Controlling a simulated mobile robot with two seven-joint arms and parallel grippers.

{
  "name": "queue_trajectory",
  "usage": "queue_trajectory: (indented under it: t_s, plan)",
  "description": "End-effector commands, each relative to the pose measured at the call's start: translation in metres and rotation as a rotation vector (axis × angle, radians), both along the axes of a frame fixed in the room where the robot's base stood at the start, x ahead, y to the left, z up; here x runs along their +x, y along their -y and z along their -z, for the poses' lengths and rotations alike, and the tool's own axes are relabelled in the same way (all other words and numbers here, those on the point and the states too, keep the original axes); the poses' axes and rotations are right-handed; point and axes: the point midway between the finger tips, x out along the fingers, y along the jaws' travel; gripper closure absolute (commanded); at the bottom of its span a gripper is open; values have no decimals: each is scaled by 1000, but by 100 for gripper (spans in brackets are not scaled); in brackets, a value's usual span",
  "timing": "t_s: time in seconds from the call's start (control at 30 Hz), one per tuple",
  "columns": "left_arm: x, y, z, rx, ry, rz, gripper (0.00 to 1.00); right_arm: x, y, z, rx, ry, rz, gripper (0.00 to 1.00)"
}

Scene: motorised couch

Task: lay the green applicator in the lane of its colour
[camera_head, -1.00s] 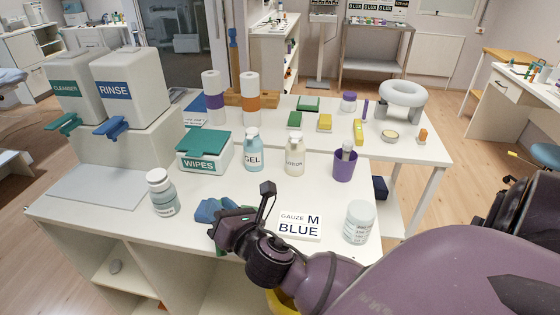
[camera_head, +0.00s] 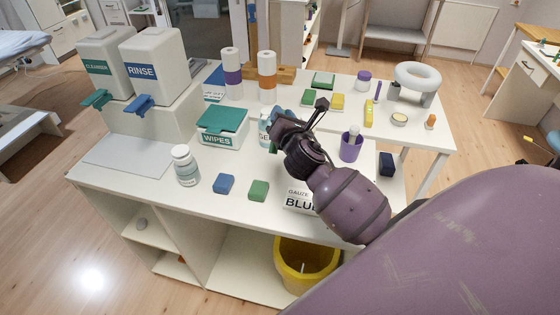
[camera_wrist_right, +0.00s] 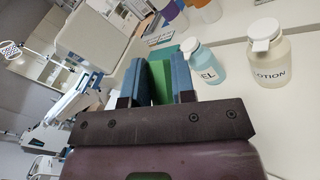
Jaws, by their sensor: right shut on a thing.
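My right gripper (camera_head: 286,122) is over the table near the gel bottle, its blue fingers (camera_wrist_right: 182,76) pointing away. In the right wrist view a green piece (camera_wrist_right: 160,82) is pinched between the fingers. Whether it is the applicator cannot be made out, as most of it is hidden; in the head view only a small green bit (camera_head: 273,149) shows below the gripper. A green block (camera_head: 259,190) and a blue block (camera_head: 224,184) lie on the front of the white table. No coloured lanes can be clearly made out. My left gripper is out of view.
A wipes box (camera_head: 221,128), a white jar (camera_head: 186,166), a gel bottle (camera_wrist_right: 203,62) and a lotion bottle (camera_wrist_right: 267,55) stand around the gripper. A gauze card (camera_head: 298,198) lies under my arm. A yellow bin (camera_head: 300,268) is below.

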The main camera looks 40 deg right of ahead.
Motion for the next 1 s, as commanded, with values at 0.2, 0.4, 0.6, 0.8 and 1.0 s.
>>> queue_trajectory:
  t_s: [0.2, 0.4, 0.6, 0.8, 1.0]
  plan:
    - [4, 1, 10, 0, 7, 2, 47, 0, 0, 53, 3, -3, 1, 100]
    - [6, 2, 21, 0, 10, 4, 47, 0, -1, 93, 4, -2, 0, 100]
    - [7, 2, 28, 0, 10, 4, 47, 0, -1, 109, -1, -1, -1, 100]
    - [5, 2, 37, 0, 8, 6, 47, 0, -1, 131, 1, -4, 0, 100]
    - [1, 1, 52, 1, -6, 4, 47, 0, -1, 152, 2, -2, -2, 100]
